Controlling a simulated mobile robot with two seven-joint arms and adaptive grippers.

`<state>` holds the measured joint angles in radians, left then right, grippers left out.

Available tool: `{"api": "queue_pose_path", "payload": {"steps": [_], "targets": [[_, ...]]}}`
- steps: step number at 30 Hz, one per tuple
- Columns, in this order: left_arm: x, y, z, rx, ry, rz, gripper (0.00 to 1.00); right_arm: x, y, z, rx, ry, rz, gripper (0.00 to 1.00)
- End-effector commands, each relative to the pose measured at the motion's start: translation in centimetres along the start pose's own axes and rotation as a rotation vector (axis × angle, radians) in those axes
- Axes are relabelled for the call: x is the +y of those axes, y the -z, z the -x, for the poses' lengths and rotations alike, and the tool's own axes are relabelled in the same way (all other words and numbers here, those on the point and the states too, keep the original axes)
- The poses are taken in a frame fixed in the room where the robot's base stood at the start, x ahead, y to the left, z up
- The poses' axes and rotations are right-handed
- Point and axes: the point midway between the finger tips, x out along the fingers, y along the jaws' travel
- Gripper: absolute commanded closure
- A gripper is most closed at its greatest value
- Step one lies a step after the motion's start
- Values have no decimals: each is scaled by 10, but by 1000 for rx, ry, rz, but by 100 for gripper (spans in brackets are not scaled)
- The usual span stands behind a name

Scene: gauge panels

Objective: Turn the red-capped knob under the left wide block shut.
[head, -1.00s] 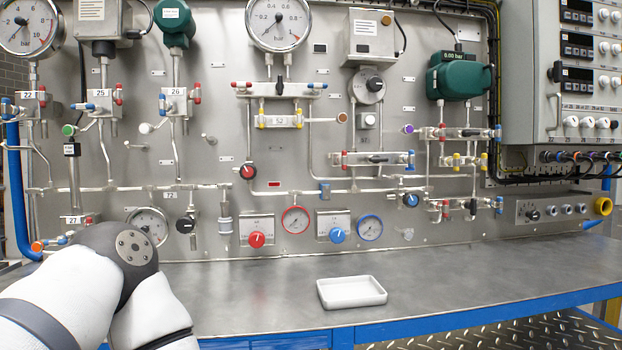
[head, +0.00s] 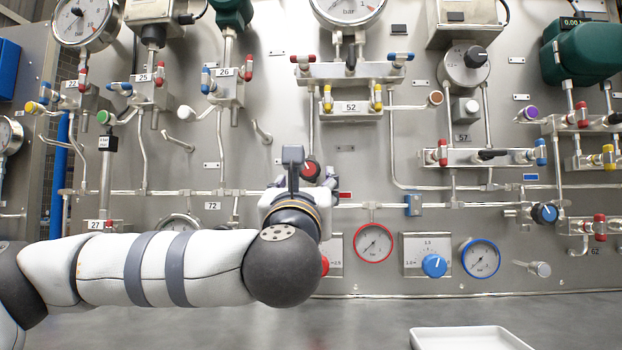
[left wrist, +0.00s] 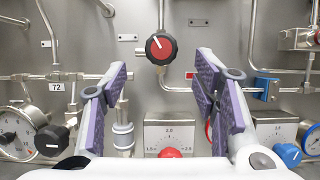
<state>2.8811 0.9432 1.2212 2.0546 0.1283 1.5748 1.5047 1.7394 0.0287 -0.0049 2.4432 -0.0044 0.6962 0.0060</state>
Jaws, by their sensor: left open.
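The red-capped knob (head: 311,170) is black with a red cap and sits on a pipe below the left wide block (head: 350,74), which carries label 52. In the left wrist view the knob (left wrist: 161,47) faces the camera, a white mark on its cap pointing to the upper left. My left gripper (left wrist: 163,72) is open and empty, its purple-padded fingers spread to either side below the knob, apart from it. In the head view my left gripper (head: 300,185) is seen from behind, just below the knob, its fingertips mostly hidden. My right gripper is not in view.
A red-rimmed gauge (head: 373,243), a blue knob (head: 434,265) and a blue-rimmed gauge (head: 480,258) sit to the lower right. A red knob (left wrist: 170,153) shows low between the fingers. A white tray (head: 470,339) lies on the bench.

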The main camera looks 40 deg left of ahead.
Motion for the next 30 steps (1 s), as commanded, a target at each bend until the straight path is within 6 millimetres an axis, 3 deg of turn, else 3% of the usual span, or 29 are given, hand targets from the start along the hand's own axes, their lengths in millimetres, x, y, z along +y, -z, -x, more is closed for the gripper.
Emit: {"api": "queue_pose_path", "payload": {"steps": [3, 9, 13, 20, 27, 30], "targets": [[1, -5, -33, -1, -4, 0, 46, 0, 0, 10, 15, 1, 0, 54], [0, -3, -71, -1, 1, -2, 46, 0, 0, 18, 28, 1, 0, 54], [0, -2, -81, 0, 2, -2, 46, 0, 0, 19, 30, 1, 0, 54], [-1, 0, -82, 1, 3, -3, 46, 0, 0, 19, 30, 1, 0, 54], [-1, 0, -82, 1, 3, -3, 94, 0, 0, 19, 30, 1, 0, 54], [-1, 0, -82, 0, 3, -3, 95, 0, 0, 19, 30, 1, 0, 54]]}}
